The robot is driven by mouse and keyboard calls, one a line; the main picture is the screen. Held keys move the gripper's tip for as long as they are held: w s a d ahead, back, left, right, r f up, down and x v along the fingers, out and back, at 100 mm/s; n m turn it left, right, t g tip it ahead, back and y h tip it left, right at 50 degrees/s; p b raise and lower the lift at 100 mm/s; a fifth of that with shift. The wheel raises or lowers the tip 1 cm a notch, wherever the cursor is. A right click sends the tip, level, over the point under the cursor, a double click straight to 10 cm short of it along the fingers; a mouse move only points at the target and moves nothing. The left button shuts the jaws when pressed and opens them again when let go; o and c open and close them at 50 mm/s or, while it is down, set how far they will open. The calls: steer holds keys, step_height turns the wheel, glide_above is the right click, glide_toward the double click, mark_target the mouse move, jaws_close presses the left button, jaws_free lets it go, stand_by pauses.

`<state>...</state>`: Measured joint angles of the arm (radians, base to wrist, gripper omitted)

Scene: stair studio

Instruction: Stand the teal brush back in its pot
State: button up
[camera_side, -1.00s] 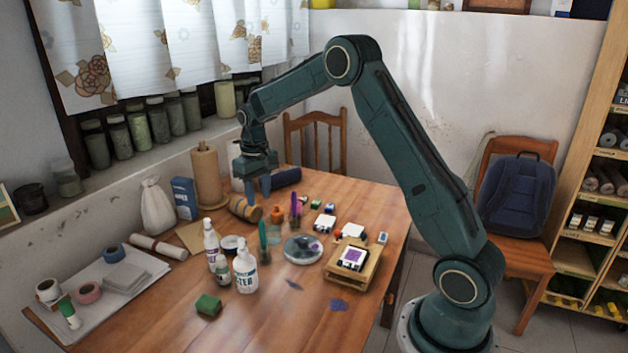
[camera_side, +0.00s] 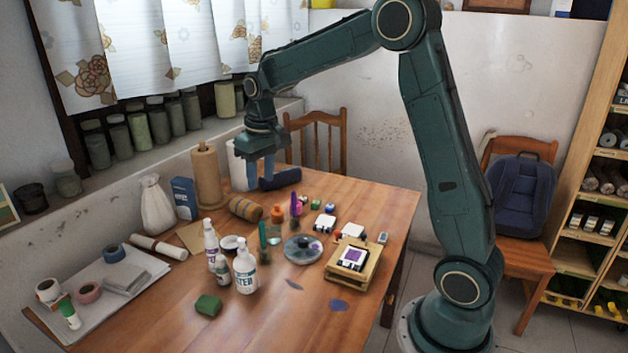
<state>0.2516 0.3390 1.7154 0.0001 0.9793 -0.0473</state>
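The teal brush (camera_side: 263,236) stands upright near the middle of the table, just behind the white bottles. A small pale teal pot or cup (camera_side: 274,236) shows close beside it; I cannot tell whether the brush's foot is inside it, since the area is small and partly hidden. My gripper (camera_side: 261,182) is above the far part of the table, behind and above the brush and well apart from it. Its two blue fingers point down with a gap between them, and nothing shows between them.
White bottles (camera_side: 245,270) stand close in front of the brush. A round palette (camera_side: 303,250), a purple brush (camera_side: 296,205) and an orange pot (camera_side: 277,213) are nearby. A wooden stand (camera_side: 352,262) is to the right, a green sponge (camera_side: 208,305) in front. The table's front right is mostly clear.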

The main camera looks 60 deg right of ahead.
steer(key=s+a+r+n+t, duration=0.1)
steer(key=s+a+r, duration=0.3)
steer(key=s, duration=0.3)
steer(key=s+a+r+t, duration=0.1)
steer(key=s+a+r, duration=0.3)
steer(key=s, duration=0.2)
steer(key=s+a+t, duration=0.1)
steer(key=s, duration=0.6)
steer(key=s+a+f+n+t, duration=0.1)
steer(key=s+a, duration=0.1)
steer(key=s, duration=0.5)
steer(key=shift+a+f, duration=0.15)
steer(key=shift+a, duration=0.1)
steer(key=shift+w, duration=0.1)
